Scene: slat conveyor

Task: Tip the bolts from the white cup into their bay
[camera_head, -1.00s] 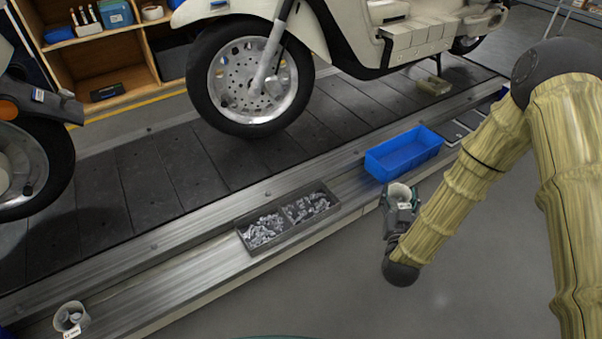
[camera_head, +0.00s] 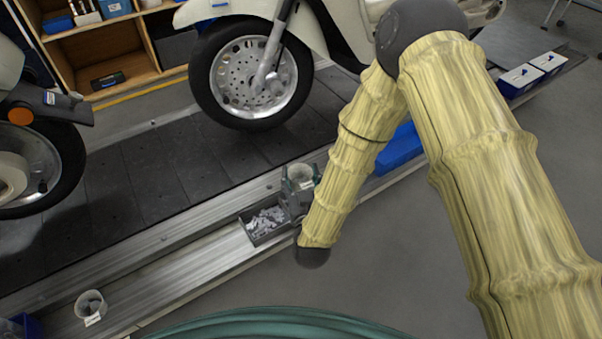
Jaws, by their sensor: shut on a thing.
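A white cup (camera_head: 301,173) is held in my gripper (camera_head: 299,188), which is shut on it. The cup looks about upright, its mouth facing up; its contents are too small to tell. The cup and gripper are over or just behind the right part of a dark divided tray (camera_head: 246,222) on the metal ledge. The tray's left bay shows grey metal parts (camera_head: 267,222); its right bay is hidden by my gripper and arm. A second whitish cup (camera_head: 90,305) with a label stands upright on the ledge at the lower left, with something grey inside.
A blue bin (camera_head: 402,148) lies to the right, partly behind my arm. Two white and blue boxes (camera_head: 521,79) stand at the far right. A scooter wheel (camera_head: 250,75) stands on the slat conveyor (camera_head: 150,180) behind the tray. The ledge between tray and second cup is clear.

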